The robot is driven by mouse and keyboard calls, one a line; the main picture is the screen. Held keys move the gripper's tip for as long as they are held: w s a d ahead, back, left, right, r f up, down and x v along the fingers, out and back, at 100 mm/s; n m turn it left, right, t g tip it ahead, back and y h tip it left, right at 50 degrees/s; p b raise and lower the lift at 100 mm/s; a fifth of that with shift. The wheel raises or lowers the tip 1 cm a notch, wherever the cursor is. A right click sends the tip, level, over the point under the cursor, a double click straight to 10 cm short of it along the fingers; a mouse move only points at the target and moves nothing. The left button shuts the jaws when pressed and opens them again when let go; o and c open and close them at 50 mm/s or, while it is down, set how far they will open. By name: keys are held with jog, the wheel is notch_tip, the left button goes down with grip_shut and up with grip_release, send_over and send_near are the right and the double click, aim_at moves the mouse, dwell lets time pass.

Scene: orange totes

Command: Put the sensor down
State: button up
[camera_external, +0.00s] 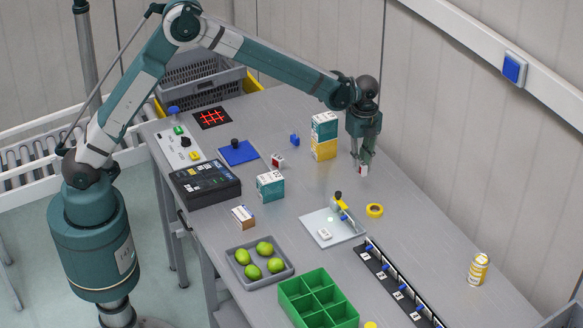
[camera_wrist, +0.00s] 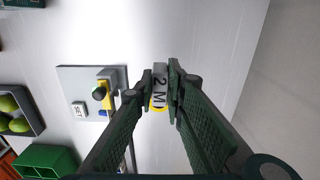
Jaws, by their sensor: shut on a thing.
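My gripper (camera_external: 362,160) hangs pointing down over the right part of the grey table. In the wrist view, my gripper (camera_wrist: 160,78) is shut on a small grey block with dark lettering (camera_wrist: 158,80), which I take to be the sensor. The sensor (camera_external: 363,170) shows only as a small pale and reddish bit at the fingertips in the external view. It appears to be above the tabletop, but I cannot tell the exact gap. The fingers hide its sides.
A yellow ring (camera_external: 374,210) lies near my gripper, beside a pale plate with a clamp (camera_external: 318,217). A black labelled rail (camera_external: 393,286), green divided bin (camera_external: 290,289), tray of limes (camera_external: 240,273) and yellow can (camera_external: 479,269) stand nearer. Stacked boxes (camera_external: 324,127) stand left of my gripper.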

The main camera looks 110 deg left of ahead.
jog(key=shift+f, duration=3.1)
jog(key=shift+f, duration=0.1)
jog(key=shift+f, duration=1.75)
jog(key=shift+f, duration=0.15)
jog(key=o, duration=0.9)
jog(key=shift+r, duration=0.2)
notch_tip(320, 180, up, 12)
jog(key=shift+f, duration=0.1)
